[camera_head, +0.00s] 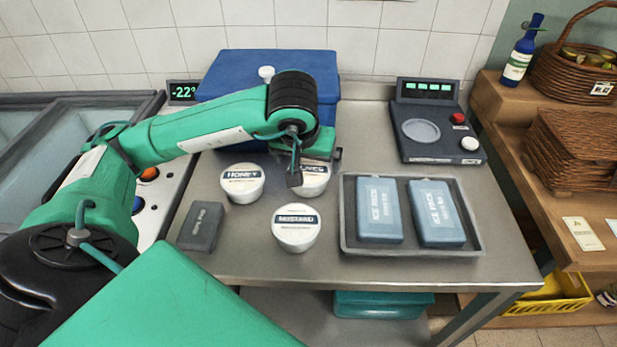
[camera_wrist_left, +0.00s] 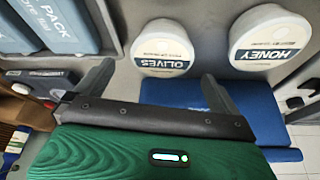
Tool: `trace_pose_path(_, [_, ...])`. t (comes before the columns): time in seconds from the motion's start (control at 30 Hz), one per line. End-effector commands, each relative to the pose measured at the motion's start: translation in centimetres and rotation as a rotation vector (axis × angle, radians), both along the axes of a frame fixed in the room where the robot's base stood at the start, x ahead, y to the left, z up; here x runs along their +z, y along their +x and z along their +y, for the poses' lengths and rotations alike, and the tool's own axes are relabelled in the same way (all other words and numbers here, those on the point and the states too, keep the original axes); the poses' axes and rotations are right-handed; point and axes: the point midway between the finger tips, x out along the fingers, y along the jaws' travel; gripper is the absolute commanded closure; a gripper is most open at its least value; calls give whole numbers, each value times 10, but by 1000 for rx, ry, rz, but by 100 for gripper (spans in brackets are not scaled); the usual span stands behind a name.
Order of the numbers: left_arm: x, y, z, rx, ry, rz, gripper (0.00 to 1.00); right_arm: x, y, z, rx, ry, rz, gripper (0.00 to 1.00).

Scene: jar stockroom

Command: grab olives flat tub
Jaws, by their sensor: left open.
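The olives flat tub (camera_head: 316,183) is a white round tub with a dark-banded label, on the steel table behind the mustard tub (camera_head: 296,228) and right of the honey tub (camera_head: 242,183). My left gripper (camera_head: 312,166) is over the olives tub and hides part of its lid. In the left wrist view the olives tub (camera_wrist_left: 163,42) lies just beyond the two spread fingers of my left gripper (camera_wrist_left: 157,72), with nothing between them. The honey tub (camera_wrist_left: 270,38) is beside it on the right. My right gripper is not in view.
A grey tray (camera_head: 409,252) with two ice packs (camera_head: 379,210) stands right of the tubs. A dark block (camera_head: 201,227) lies at the left. A blue cooler box (camera_head: 240,72) and a scale (camera_head: 436,120) stand behind. The front table strip is clear.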

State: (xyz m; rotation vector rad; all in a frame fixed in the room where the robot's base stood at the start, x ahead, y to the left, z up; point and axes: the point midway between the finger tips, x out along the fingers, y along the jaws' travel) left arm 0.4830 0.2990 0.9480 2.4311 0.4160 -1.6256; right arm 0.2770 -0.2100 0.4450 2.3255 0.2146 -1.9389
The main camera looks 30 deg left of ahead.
Motion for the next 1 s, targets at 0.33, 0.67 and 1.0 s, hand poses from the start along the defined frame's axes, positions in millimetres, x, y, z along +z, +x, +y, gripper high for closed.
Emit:
trace_pose_path(0.33, [-27,11,4,1,-1,1,0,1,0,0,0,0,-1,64])
trace_pose_path(0.67, [-64,26,13,1,-2,2,0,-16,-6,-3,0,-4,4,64])
trace_pose_path(1.0, [-70,29,14,-1,-1,-2,2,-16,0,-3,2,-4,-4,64])
